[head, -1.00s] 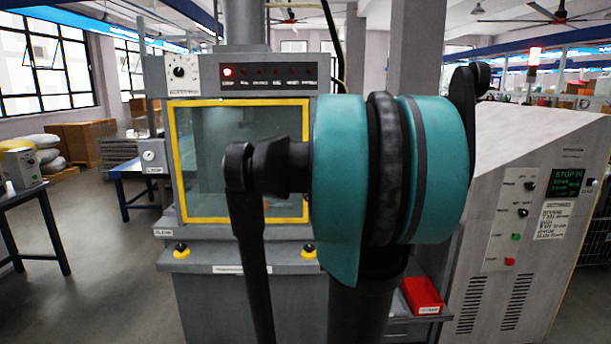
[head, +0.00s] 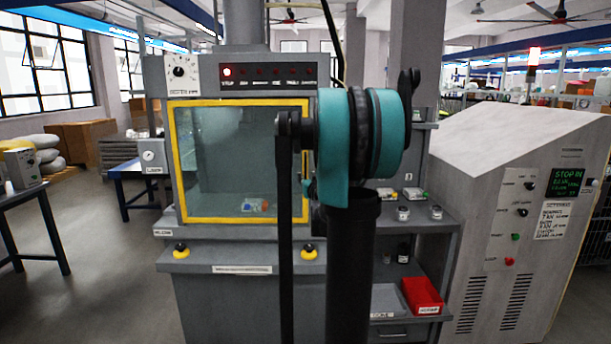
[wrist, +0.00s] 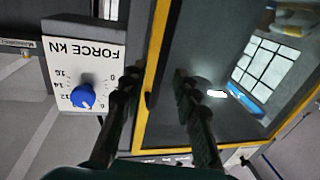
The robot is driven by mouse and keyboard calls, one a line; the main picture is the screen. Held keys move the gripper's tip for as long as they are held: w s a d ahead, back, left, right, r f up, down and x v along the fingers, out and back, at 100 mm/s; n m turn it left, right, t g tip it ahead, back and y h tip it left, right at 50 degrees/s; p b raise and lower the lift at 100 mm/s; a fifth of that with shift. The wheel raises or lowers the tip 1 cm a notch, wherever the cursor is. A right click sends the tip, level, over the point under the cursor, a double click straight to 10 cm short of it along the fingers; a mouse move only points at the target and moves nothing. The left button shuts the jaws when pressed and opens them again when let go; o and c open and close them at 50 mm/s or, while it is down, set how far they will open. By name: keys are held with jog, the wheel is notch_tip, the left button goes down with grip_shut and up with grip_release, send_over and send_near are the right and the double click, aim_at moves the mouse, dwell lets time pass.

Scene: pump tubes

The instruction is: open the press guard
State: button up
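The press guard (head: 213,150) is a clear pane in a yellow frame on the front of the grey press (head: 190,240). It looks shut in the head view. In the wrist view, the guard's yellow frame (wrist: 152,95) runs between the fingers of my gripper (wrist: 158,77). The gripper is open, with one finger on each side of the yellow bar; I cannot tell whether either touches it. My arm hides the gripper and part of the guard's right side in the head view. Small blue and red items (head: 256,206) show through the pane.
A force dial with a blue knob (wrist: 83,95) is left of the fingers in the wrist view. Two yellow-ringed buttons (head: 181,250) sit below the guard. A shelf with a red bin (head: 423,296) and a control cabinet (head: 535,220) stand right.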

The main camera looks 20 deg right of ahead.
aim_at(306, 174)
jog(key=shift+w+d, duration=0.15)
jog(key=shift+w, duration=0.8)
jog(key=shift+w+d, duration=0.1)
jog(key=shift+w, duration=0.85)
jog(key=shift+c, duration=0.3)
grip_shut()
